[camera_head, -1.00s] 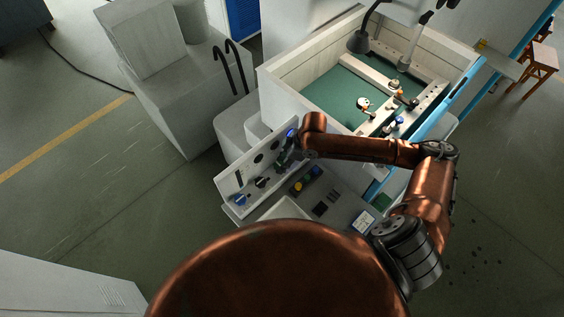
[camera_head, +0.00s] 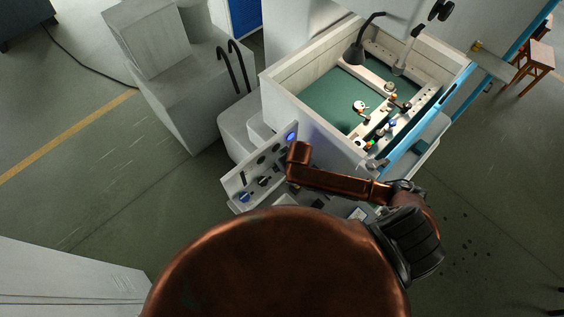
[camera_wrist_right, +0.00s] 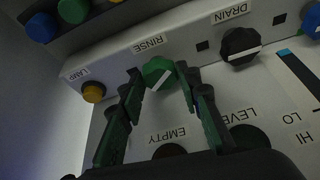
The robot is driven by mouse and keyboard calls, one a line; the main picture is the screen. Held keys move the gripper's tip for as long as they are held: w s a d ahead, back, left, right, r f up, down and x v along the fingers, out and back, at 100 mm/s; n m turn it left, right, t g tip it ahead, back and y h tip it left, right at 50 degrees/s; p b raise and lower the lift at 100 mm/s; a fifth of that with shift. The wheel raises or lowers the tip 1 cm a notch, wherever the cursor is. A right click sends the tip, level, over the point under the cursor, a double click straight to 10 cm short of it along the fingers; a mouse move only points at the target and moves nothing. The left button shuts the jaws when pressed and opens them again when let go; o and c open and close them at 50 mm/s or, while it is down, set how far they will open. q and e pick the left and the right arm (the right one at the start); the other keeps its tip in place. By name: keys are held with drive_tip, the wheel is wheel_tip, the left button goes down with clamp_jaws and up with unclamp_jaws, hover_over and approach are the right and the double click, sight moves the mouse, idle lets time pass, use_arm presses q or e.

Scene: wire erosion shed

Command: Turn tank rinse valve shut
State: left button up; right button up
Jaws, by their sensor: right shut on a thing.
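The rinse valve is a green knob (camera_wrist_right: 157,72) with a white pointer line, under the RINSE label in the right wrist view. The line lies slanted, rising to the right. My right gripper (camera_wrist_right: 160,78) is shut on this knob, one finger on each side of it. In the head view my right arm reaches over the sloping control panel (camera_head: 236,184), and its gripper is hidden behind the arm. My left gripper is not in view.
In the right wrist view a black DRAIN knob (camera_wrist_right: 240,45) sits right of the rinse knob and a yellow LAMP button (camera_wrist_right: 93,92) left of it. A level slot (camera_wrist_right: 296,77) is at far right. The open tank (camera_head: 325,105) stands behind the panel in the head view.

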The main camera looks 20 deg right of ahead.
drive_tip(key=m, duration=0.2)
drive_tip(key=m+h, duration=0.1)
drive_tip(key=shift+a+m, duration=0.3)
drive_tip(key=shift+m, duration=0.1)
drive_tip(key=shift+m+h, duration=0.9)
drive_tip(key=shift+m, duration=0.9)
drive_tip(key=o, duration=0.9)
drive_tip(key=shift+r, duration=0.1)
drive_tip(key=v, duration=1.1)
drive_tip(key=shift+a+r, duration=0.25)
drive_tip(key=shift+r, duration=0.15)
